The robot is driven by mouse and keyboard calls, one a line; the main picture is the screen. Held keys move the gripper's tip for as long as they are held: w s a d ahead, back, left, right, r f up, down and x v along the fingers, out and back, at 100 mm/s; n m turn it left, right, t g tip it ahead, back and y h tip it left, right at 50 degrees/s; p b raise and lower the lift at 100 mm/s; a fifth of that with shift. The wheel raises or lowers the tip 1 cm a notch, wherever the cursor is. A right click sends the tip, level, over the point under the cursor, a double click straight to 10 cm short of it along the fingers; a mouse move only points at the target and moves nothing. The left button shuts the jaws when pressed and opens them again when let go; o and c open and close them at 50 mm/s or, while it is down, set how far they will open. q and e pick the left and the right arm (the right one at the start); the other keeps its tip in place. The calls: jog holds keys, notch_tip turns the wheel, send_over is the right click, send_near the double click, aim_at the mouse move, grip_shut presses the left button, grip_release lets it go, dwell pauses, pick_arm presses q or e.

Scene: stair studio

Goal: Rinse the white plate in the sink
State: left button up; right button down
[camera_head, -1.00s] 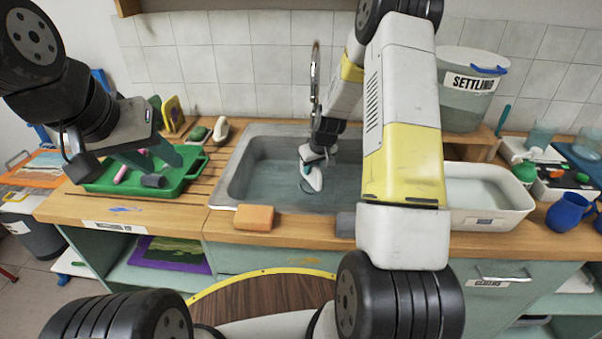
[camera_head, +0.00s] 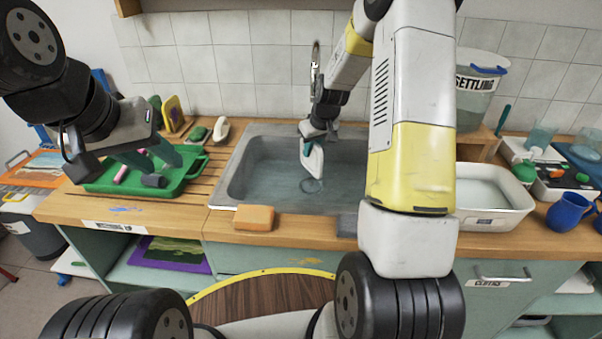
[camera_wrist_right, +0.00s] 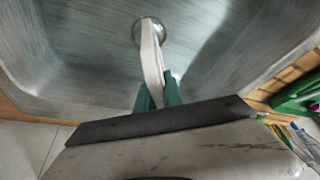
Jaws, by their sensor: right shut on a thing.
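The white plate (camera_head: 313,160) is tilted nearly edge-on in my right gripper (camera_head: 308,142), over the sink (camera_head: 235,180). In the right wrist view, the plate (camera_wrist_right: 152,60) shows as a thin pale edge between the green fingers of my right gripper (camera_wrist_right: 157,95), with the sink's drain (camera_wrist_right: 148,24) beyond it. The tap (camera_head: 315,75) stands behind the sink, partly hidden by my right arm. I cannot tell whether water runs. My left gripper (camera_head: 147,158) is open and empty over the green tray (camera_head: 105,183), left of the sink.
An orange sponge (camera_head: 254,217) lies on the counter at the sink's front edge. A white tub (camera_head: 490,222) of water stands right of the sink, partly behind my right arm. A bucket marked "SETTLING" (camera_head: 475,105) and a blue jug (camera_head: 570,212) are further right.

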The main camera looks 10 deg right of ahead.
jog(key=shift+r, duration=3.4)
jog(key=shift+r, duration=2)
